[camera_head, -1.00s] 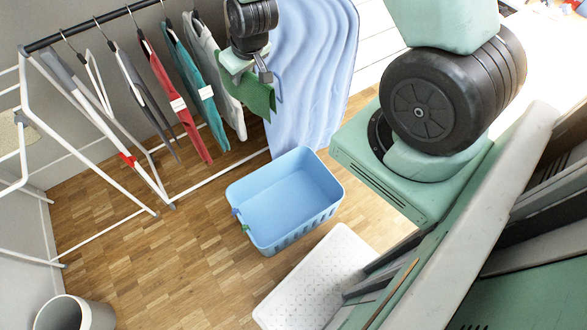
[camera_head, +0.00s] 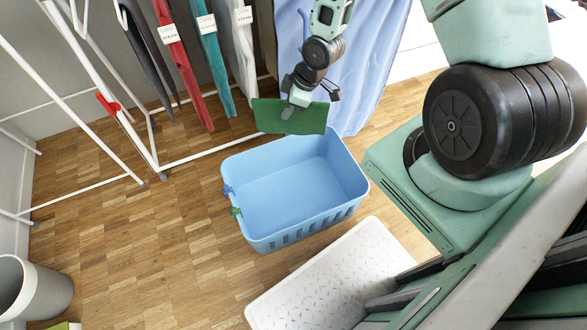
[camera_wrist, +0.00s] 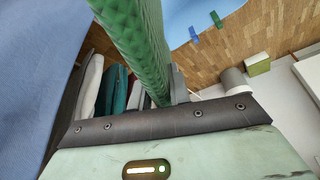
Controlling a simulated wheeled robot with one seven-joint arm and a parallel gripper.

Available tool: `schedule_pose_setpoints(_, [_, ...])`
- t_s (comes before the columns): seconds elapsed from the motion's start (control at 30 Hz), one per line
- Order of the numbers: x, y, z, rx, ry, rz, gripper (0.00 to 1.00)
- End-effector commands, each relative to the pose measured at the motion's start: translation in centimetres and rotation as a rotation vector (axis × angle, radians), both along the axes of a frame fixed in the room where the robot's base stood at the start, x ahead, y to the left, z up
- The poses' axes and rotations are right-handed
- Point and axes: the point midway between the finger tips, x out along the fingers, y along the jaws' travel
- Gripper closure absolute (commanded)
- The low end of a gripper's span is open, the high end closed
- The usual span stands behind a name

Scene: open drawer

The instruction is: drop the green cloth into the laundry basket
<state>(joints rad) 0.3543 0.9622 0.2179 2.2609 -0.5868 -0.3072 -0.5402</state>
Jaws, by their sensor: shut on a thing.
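The green cloth (camera_head: 270,116) hangs from my gripper (camera_head: 290,110), which is shut on it, in the head view. The cloth hangs at the back rim of the light blue laundry basket and overlaps that rim in the picture. I cannot tell its exact height above the basket. The laundry basket (camera_head: 285,195) stands on the wooden floor and looks empty inside. In the wrist view, the green cloth (camera_wrist: 145,40) runs up from the gripper, and part of the blue basket (camera_wrist: 205,12) shows at the top with its clips.
A white clothes rack with hung clothes (camera_head: 172,50) stands at the left. A blue sheet (camera_head: 370,60) hangs behind the basket. A white perforated board (camera_head: 330,275) lies in front of it. A grey bin (camera_head: 35,290) stands at lower left. Floor left of the basket is clear.

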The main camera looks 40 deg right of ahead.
Motion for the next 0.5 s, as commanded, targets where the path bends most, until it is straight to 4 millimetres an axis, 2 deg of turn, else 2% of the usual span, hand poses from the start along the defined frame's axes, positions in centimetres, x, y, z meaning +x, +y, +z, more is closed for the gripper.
schedule_pose_setpoints(0.03, [-0.3, 0.0, -3.6, 0.001, 0.002, 0.039, 1.0])
schedule_pose_setpoints(0.1, [-0.6, 0.0, -6.2, 0.001, 0.001, 0.1, 1.0])
schedule_pose_setpoints(0.3, [-1.5, 0.1, -13.4, 0.002, 0.001, 0.272, 1.0])
schedule_pose_setpoints(0.5, [-2.2, 0.1, -18.9, 0.001, 0.0, 0.411, 1.0])
